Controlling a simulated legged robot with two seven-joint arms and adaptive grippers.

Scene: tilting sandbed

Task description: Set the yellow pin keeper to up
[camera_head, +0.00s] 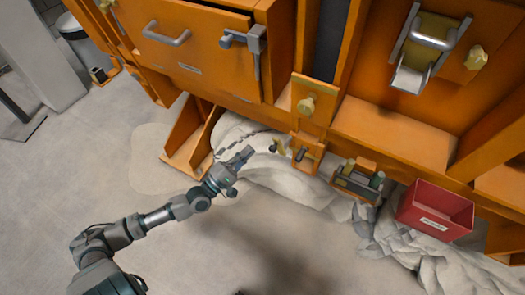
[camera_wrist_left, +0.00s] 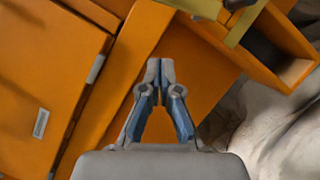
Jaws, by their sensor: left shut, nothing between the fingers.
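A small yellow piece (camera_head: 279,146), which looks like the yellow pin keeper, sits at the left side of a small orange block (camera_head: 306,153) low on the cabinet front. In the left wrist view a yellow bar (camera_wrist_left: 243,22) slants at the top right edge, cut off by the frame; I cannot tell its setting. My left gripper (camera_head: 247,151) is shut and empty, a little left of the yellow piece and apart from it. In the wrist view its fingertips (camera_wrist_left: 160,64) meet in front of orange panels. My right gripper is out of view.
A grey latch handle (camera_head: 252,40) is on the cabinet door. A small caddy (camera_head: 357,183) and a red bin (camera_head: 436,210) stand to the right.

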